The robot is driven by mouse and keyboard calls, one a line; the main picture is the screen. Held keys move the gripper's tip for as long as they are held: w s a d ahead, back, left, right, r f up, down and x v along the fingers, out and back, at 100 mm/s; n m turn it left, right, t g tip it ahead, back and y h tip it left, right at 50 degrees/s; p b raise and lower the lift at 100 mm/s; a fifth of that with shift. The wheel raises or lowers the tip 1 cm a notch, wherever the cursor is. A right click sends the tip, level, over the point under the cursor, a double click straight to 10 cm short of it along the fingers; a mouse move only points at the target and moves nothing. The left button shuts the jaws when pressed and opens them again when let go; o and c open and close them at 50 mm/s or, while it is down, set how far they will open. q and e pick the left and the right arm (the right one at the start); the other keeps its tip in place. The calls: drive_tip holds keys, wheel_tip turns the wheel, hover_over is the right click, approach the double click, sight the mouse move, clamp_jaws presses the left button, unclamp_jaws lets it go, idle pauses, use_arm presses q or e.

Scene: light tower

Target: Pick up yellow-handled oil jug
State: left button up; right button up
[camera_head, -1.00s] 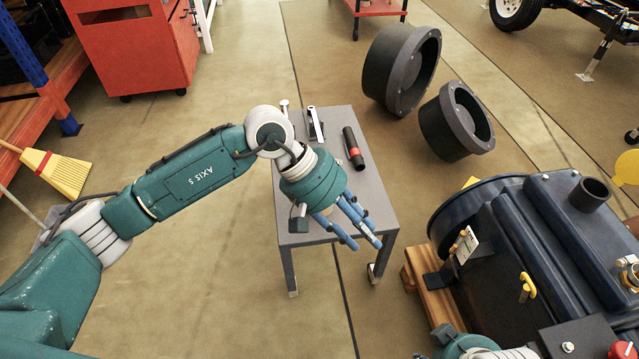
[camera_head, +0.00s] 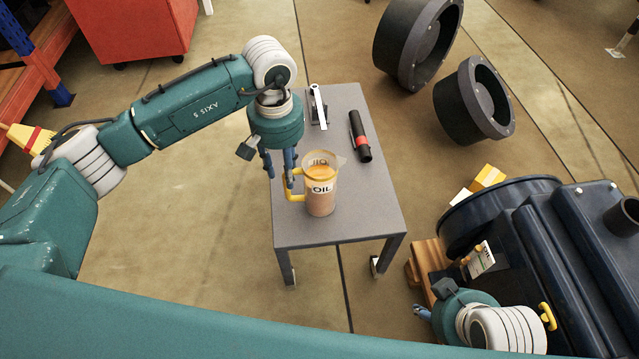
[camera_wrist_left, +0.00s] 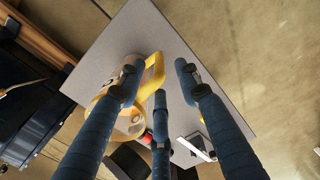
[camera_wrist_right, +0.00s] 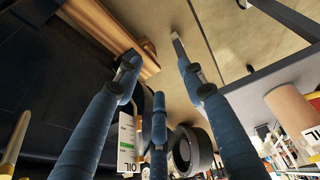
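The oil jug (camera_head: 321,192) is clear with amber oil, an OIL label and a yellow handle on its left side. It stands upright on the grey table (camera_head: 365,215). My left gripper (camera_head: 283,172) hangs at the jug's handle side. In the left wrist view, the yellow handle (camera_wrist_left: 155,72) lies between the spread fingers of my left gripper (camera_wrist_left: 165,85), which is open. The jug body (camera_wrist_left: 125,120) is partly hidden behind one finger. My right gripper (camera_head: 422,312) is low at the right, beside the dark blue machine. Its fingers are spread in the right wrist view (camera_wrist_right: 158,85).
A black and red flashlight (camera_head: 360,137) and a small tool with a white handle (camera_head: 318,105) lie on the table behind the jug. A dark blue machine (camera_head: 545,240) stands on wood at the right. Two black flanged rings (camera_head: 473,100) stand on the floor behind.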

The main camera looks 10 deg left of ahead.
sight(289, 198)
use_arm(q)
wheel_tip(289, 198, down, 2)
wheel_tip(289, 198, down, 4)
drive_tip(key=shift+f+b, duration=0.1)
drive_tip(key=shift+b, duration=0.35)
drive_tip(key=shift+f, duration=0.1)
clamp_jaws()
use_arm(e)
drive_tip(key=w+a+r+t, duration=0.2)
drive_tip(key=w+t, duration=0.1)
drive_tip(key=w, duration=0.3)
drive_tip(key=shift+w+y, duration=0.2)
drive_tip(key=shift+y, duration=0.2)
use_arm(q)
drive_tip(key=shift+w, duration=0.1)
